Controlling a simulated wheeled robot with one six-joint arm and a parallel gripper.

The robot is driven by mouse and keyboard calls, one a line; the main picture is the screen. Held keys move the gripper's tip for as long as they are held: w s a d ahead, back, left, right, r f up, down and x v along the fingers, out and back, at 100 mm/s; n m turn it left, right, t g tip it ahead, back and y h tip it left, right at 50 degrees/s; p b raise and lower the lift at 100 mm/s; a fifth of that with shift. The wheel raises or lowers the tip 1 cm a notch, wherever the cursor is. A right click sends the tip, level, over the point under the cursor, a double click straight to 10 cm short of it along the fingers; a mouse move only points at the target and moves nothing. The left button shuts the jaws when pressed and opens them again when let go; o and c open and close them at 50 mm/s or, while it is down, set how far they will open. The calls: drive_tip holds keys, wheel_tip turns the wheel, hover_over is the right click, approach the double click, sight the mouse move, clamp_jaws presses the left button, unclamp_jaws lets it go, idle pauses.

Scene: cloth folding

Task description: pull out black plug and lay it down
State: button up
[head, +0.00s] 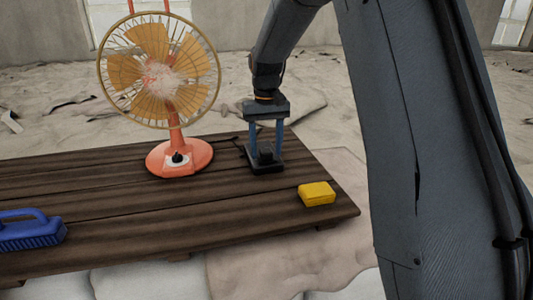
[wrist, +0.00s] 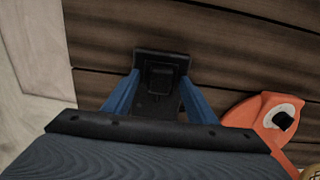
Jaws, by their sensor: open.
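The black plug (head: 265,154) sits upright in a dark socket block (head: 267,169) on the wooden table, to the right of the fan. My gripper (head: 265,146) points down over it, with one blue finger on each side of the plug. In the wrist view, the plug (wrist: 160,77) lies between the fingertips (wrist: 159,82), and the socket block (wrist: 172,56) shows beyond it. The fingers look spread, with gaps beside the plug. Whether a fingertip touches the block cannot be told.
An orange fan (head: 178,156) stands just left of my gripper. A yellow box-like item (head: 317,194) lies near the table's right front corner. A blue brush (head: 32,232) lies at the left front. The wooden table (head: 150,208) is bare between them.

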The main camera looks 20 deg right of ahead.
sight(266, 150)
clamp_jaws()
drive_tip(key=shift+r+p, duration=0.3)
drive_tip(key=shift+r, duration=2.65)
